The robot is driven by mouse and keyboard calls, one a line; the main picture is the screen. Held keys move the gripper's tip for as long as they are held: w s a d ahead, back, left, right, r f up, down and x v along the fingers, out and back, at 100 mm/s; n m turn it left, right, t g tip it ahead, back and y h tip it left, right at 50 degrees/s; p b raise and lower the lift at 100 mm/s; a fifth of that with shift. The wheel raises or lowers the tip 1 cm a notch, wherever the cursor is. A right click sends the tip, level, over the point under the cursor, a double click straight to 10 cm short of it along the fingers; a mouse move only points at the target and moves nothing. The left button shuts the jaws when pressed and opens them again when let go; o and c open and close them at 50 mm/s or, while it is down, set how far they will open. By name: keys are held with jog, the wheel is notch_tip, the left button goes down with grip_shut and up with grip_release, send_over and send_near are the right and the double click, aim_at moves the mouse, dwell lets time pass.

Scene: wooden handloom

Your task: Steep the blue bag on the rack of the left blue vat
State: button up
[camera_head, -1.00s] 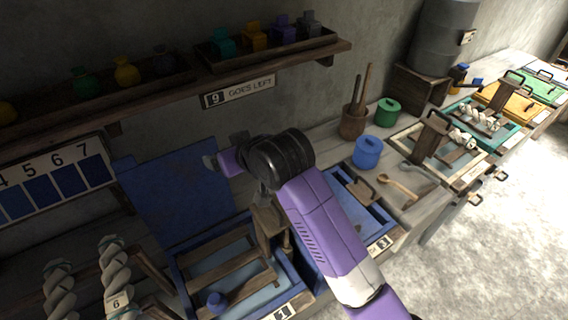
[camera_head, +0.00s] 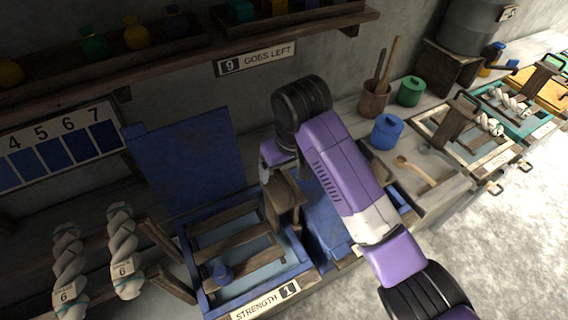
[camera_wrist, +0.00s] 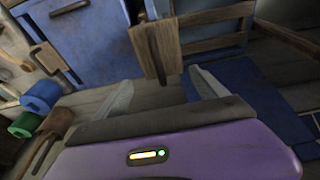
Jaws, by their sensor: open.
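The left blue vat (camera_head: 205,293) stands open, with a blue lid panel (camera_head: 185,165) raised behind it and a "STRENGTH 1" plate on its front. A slatted wooden rack (camera_head: 235,240) lies across its pale blue inside. My gripper (camera_head: 268,168) is above and behind the vat's right side, apart from the bag. In the wrist view my gripper (camera_wrist: 162,80) has its fingers spread. A wooden block with a handle (camera_wrist: 155,48) shows beyond and between them; it also shows in the head view (camera_head: 286,198). I cannot tell whether they touch.
A second blue vat (camera_head: 325,222) adjoins on the right, partly hidden by my arm. Twisted skeins (camera_head: 123,250) hang at the left. A blue jar (camera_head: 386,131), a green jar (camera_head: 410,91) and a utensil pot (camera_head: 374,100) stand at the back right. A shelf (camera_head: 170,62) overhangs the bench.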

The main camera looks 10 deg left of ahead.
aim_at(284, 178)
notch_tip(284, 178, down, 5)
jog(key=b, duration=0.4)
jog(key=shift+r, duration=0.25)
jog(key=shift+f+p, duration=0.3)
jog(key=shift+f, duration=0.05)
grip_shut()
